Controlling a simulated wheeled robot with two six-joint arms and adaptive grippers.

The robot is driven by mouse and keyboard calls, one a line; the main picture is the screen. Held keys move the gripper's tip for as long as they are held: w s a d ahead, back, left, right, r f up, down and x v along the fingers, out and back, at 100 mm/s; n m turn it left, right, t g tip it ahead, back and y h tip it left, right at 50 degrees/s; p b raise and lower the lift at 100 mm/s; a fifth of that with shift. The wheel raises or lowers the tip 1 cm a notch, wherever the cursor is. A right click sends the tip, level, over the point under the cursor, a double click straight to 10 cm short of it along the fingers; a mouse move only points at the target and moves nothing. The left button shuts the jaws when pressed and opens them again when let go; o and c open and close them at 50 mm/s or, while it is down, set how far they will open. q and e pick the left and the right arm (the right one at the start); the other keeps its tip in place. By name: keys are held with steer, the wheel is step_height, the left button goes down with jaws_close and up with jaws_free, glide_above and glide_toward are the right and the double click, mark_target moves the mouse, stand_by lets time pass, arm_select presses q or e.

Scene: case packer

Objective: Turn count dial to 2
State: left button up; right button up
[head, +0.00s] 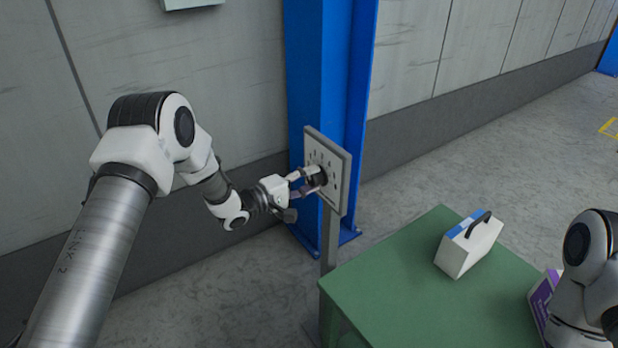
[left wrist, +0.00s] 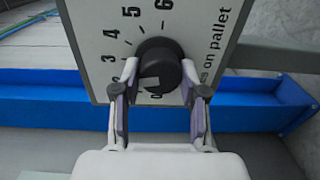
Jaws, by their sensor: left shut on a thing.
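The count dial is a black round knob (left wrist: 160,62) on a white plate with printed numbers, seen close in the left wrist view. The numbers 3, 4, 5 and 6 run around its left and upper side; lower ones are partly hidden by a finger. A grey patch shows on the knob's lower left face; I cannot tell which number the dial points to. In the head view the dial plate (head: 335,160) stands on a grey post. My left gripper (head: 313,181) is shut on the knob, one finger on each side (left wrist: 160,88). My right gripper is out of view.
A green table (head: 400,280) stands right of the post, with a white and blue box with a black handle (head: 468,247) on it. A purple box (head: 541,296) is near my right arm. A blue column (head: 330,80) stands behind the plate.

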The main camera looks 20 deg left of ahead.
arm_select(q)
steer(key=shift+a+r+n, duration=0.1)
steer(key=shift+n, duration=1.7)
steer(key=o, duration=1.1)
steer(key=shift+o, duration=0.2)
steer(key=v, duration=1.2)
steer(key=shift+f, duration=0.25)
steer(key=shift+a, duration=0.1)
